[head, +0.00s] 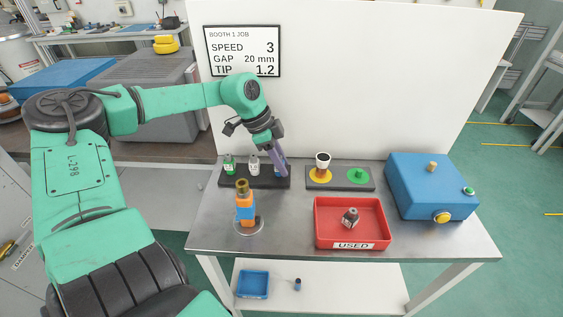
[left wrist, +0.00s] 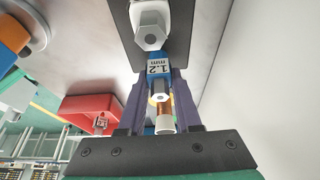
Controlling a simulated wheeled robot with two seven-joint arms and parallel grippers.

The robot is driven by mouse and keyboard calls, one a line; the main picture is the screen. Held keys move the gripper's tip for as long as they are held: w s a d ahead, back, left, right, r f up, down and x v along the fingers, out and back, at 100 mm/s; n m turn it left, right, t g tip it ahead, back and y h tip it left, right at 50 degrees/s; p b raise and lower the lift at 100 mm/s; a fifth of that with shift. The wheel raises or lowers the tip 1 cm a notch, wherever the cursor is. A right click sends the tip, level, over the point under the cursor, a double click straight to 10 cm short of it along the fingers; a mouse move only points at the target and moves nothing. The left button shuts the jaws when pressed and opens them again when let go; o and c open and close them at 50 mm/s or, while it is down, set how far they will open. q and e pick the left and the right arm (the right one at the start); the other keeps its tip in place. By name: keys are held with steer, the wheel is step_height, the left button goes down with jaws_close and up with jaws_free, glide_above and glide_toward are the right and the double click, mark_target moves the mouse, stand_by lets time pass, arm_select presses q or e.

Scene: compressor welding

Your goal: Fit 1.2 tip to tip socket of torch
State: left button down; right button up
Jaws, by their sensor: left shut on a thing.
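My left gripper (head: 283,168) points down at the right end of the dark tip rack (head: 240,183). It is shut on a blue tip marked 1.2 mm (left wrist: 159,68), seen between the fingers in the left wrist view. Whether the tip still sits in its slot I cannot tell. A green tip (head: 229,166) and a grey-white tip (head: 254,166) stand in the rack to its left. The torch (head: 244,207), orange and blue with a brass-coloured top, stands upright on a round base in front of the rack. My right gripper is not in view.
A red tray marked USED (head: 386,240) holds a grey tip (head: 350,218). Behind it, a dark plate (head: 341,187) has a yellow spot with a white-topped cup (head: 323,161) and a green spot. A blue box (head: 430,190) stands right. The sign (head: 243,52) reads TIP 1.2.

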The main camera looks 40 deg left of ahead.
arm_select(q)
steer(key=shift+r, duration=0.1)
steer(key=shift+r+p, duration=1.9)
steer(key=shift+r, duration=0.4)
steer(key=shift+f, duration=0.1)
